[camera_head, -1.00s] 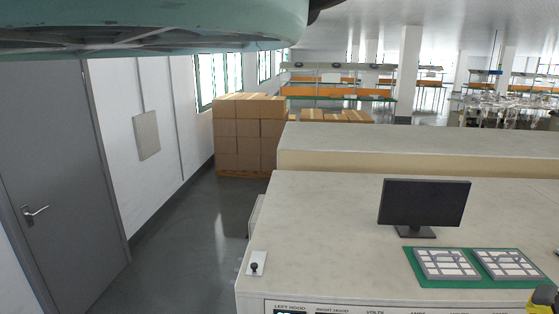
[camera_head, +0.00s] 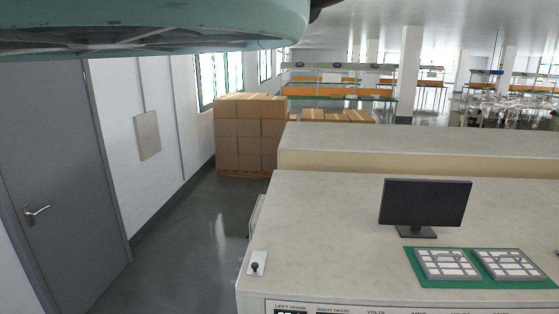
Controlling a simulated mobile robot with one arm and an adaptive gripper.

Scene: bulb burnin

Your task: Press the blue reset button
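No blue reset button shows in this view. A grey-white bench (camera_head: 330,225) fills the lower right. Its front panel (camera_head: 340,307) shows only as a thin strip at the bottom edge, with labels such as "LEFT HOOD", "RIGHT HOOD" and "VOLTS"; the rest of it is cut off. A small white plate with a black knob (camera_head: 257,267) sits on the bench's near left corner. My gripper is not in view.
A black monitor (camera_head: 425,205) stands on the bench, behind a green mat (camera_head: 425,280) bearing two grey gridded trays (camera_head: 448,264). A grey door (camera_head: 60,170) is at left. Stacked cardboard boxes (camera_head: 240,135) stand farther back. The floor (camera_head: 190,240) between door and bench is clear.

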